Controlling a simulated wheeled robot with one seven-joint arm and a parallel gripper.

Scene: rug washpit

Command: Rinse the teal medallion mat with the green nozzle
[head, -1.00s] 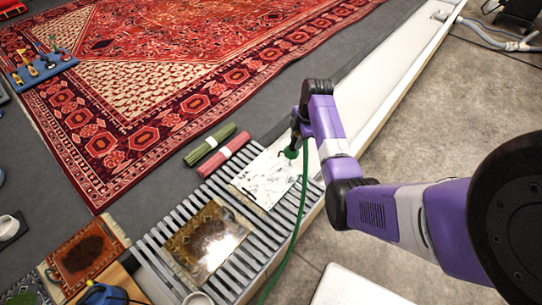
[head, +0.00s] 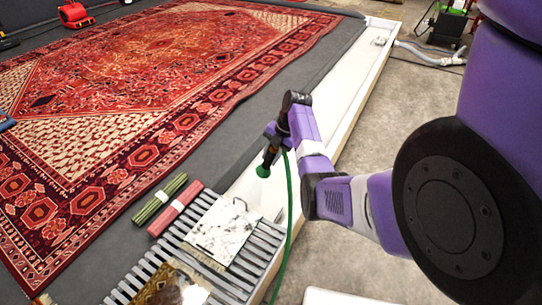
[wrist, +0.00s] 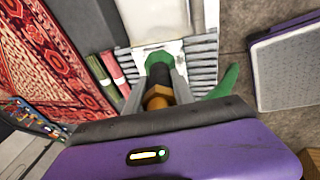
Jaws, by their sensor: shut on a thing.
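My gripper (head: 276,135) is shut on the green nozzle (head: 263,171), a dark sprayer with a green head and a green hose (head: 291,205). The nozzle points down, above the pale trough and just beyond a white, grey-blotched sheet (head: 222,230) on the slatted rack. In the wrist view the nozzle's green head (wrist: 158,60) and orange band (wrist: 158,97) show between the fingers. A brown patterned mat (head: 165,285) with a pale shiny patch lies on the near slats, cut by the frame edge. I cannot make out any teal medallion. No water spray is visible.
A green roll (head: 160,198) and a red roll (head: 175,208) lie beside the slatted rack (head: 255,262). A large red rug (head: 150,90) covers the floor to the left. The white trough (head: 345,95) runs away to the back right. Bare concrete (head: 385,130) is right of it.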

